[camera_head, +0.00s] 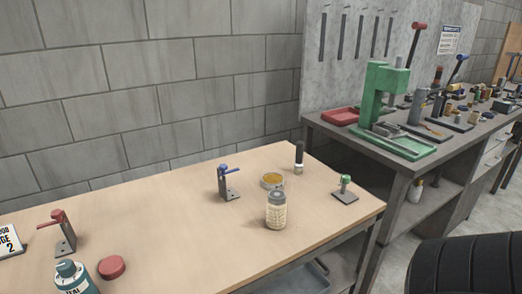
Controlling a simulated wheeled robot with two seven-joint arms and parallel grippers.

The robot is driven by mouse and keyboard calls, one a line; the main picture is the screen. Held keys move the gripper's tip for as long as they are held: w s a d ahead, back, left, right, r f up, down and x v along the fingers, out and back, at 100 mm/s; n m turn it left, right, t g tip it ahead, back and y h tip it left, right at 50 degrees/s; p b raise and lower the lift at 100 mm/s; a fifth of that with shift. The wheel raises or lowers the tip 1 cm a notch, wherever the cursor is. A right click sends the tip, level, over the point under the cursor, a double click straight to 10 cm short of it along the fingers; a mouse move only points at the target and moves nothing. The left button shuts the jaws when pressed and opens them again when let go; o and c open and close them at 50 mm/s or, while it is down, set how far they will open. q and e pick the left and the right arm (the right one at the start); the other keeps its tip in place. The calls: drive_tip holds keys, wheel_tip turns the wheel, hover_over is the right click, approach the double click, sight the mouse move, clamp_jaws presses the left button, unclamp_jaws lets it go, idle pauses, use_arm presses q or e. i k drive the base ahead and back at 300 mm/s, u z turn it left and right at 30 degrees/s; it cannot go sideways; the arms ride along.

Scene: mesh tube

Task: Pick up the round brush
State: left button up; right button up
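A slim upright item with a black handle and a pale lower end (299,158) stands near the back right of the wooden table. It looks like the round brush, but it is too small to be sure. It stands just behind and right of a round tin with a yellow top (272,181). Neither of my grippers is in view.
The wooden table (160,220) also bears a blue-topped stand (227,183), a green-topped stand (345,190), a jar (276,211), a red-topped stand (63,232), a red disc (112,267) and a bottle (75,279). A grey bench (395,160) with a green press (380,95) stands right. A black ribbed shape (470,265) fills the lower right.

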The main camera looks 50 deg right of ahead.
sight(298, 165)
drive_tip(key=z, duration=1.75)
